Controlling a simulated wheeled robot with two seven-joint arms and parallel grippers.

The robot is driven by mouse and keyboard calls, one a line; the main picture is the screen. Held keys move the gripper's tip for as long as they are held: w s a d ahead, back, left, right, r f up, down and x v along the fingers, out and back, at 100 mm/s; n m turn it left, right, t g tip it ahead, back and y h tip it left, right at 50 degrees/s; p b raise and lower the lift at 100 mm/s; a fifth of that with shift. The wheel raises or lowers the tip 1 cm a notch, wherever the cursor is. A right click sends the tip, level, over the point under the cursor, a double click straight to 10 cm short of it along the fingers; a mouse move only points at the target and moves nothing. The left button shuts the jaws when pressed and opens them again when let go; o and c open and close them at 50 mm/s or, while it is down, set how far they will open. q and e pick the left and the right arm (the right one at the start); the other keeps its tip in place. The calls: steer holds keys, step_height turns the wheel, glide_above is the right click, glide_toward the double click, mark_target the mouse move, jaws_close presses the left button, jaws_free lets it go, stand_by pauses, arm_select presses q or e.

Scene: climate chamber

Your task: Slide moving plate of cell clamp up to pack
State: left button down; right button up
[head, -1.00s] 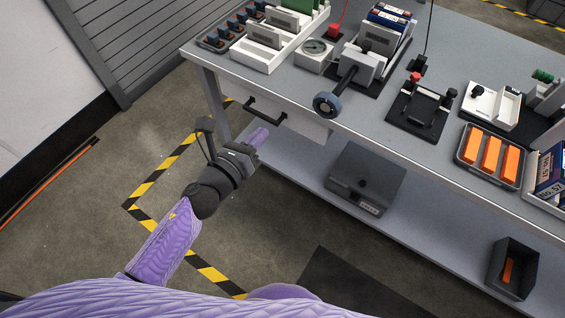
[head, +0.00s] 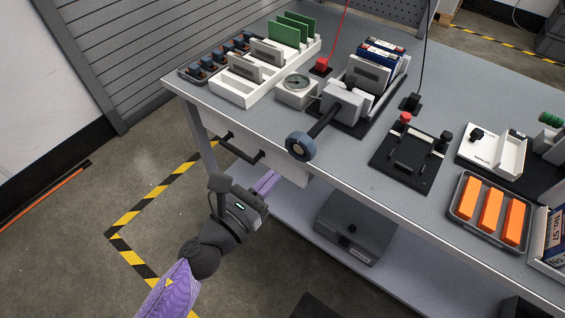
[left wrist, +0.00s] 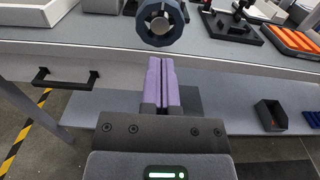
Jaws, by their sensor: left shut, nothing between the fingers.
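The cell clamp (head: 340,103) stands on the bench on a dark base. Its handwheel (head: 300,146) sticks out past the bench's front edge on a dark shaft. Behind the clamp's grey block stands the pack (head: 378,62), with blue-and-white cells and a grey plate (head: 366,77) at its front. My left gripper (head: 267,182) is shut and empty, in front of the bench and below the handwheel. In the left wrist view its purple fingers (left wrist: 161,82) are together, with the handwheel (left wrist: 161,22) just beyond their tips, apart from them. My right gripper is not in view.
A drawer handle (head: 240,151) is close to my left gripper. A white rack (head: 262,75) and a dial gauge (head: 297,88) stand left of the clamp. A black fixture (head: 410,158) and a tray of orange blocks (head: 490,212) stand right. A grey box (head: 352,232) sits on the lower shelf.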

mark_target(297, 150)
arm_select(q)
steer(key=x, duration=0.6)
steer(key=shift+w+d, duration=0.1)
steer(key=shift+w, duration=0.05)
steer(key=shift+w+d+b, duration=0.25)
steer(key=shift+w+b, duration=0.05)
steer(key=shift+w, duration=0.05)
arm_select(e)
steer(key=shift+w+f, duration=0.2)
